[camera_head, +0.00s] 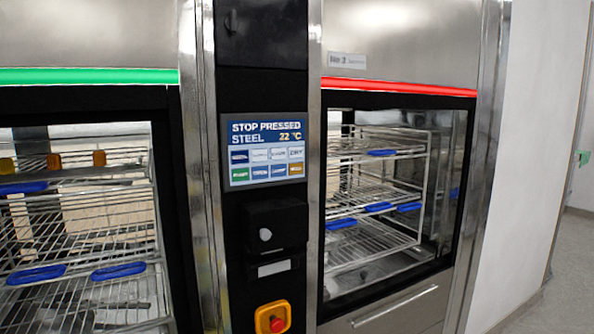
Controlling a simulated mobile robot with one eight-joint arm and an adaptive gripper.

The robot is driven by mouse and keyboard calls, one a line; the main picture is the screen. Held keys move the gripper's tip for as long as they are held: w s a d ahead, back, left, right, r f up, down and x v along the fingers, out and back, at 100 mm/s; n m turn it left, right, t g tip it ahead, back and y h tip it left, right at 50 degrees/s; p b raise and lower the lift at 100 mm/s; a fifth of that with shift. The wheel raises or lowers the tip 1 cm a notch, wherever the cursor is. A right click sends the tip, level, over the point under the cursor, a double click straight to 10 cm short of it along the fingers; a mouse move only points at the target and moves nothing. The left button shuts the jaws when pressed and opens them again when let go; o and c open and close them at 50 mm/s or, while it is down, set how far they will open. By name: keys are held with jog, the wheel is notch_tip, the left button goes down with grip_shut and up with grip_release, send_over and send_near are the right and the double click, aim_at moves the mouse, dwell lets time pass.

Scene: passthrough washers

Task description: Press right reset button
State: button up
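The control column stands between two washers. Its screen (264,149) reads "STOP PRESSED", "STEEL" and "22 °C" above rows of small coloured tiles. Below it is a black box (277,222) with a pale round spot (265,235) on its front. A red round button on a yellow housing (273,318) sits near the bottom edge. The right washer (398,30) has a lit red strip (400,87) above its glass door. I cannot tell which part is the right reset button. My gripper is not in view.
The left washer has a lit green strip (90,76) and wire racks with blue clips. The right washer holds similar racks (345,232). A handle bar (395,306) runs below its door. A white wall (535,130) and grey floor (560,275) lie at right.

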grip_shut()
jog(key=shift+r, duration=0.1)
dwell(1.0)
